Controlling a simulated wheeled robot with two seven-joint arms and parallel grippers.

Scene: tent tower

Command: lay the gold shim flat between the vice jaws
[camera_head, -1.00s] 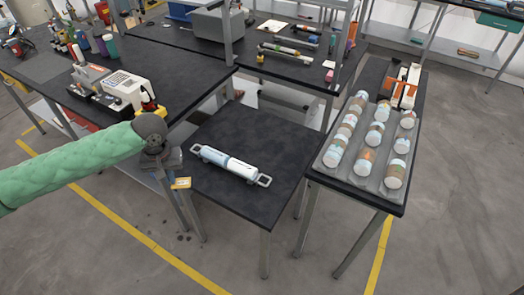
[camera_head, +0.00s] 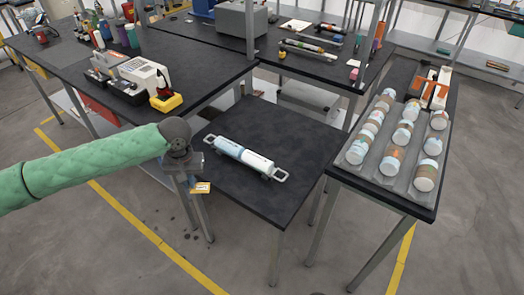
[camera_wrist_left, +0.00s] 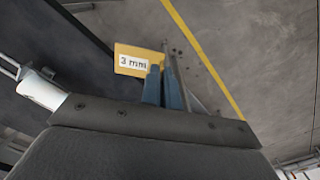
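The gold shim (camera_head: 201,188) is a small flat plate that hangs at the tip of my left gripper (camera_head: 193,176), beside the left edge of the small black table. In the left wrist view the shim (camera_wrist_left: 132,62) bears a white "3 mm" label, and the two narrow fingers (camera_wrist_left: 166,85) are closed together at its edge. The shim is over the floor, clear of the table top. I cannot make out a vice or its jaws for certain in either view. My right gripper is not in view.
A white and blue cylinder (camera_head: 243,153) with end handles lies on the small black table (camera_head: 262,201). A tray of several jars (camera_head: 381,165) stands on the table at right. A white machine (camera_head: 143,75) stands on the left bench. The small table's front is clear.

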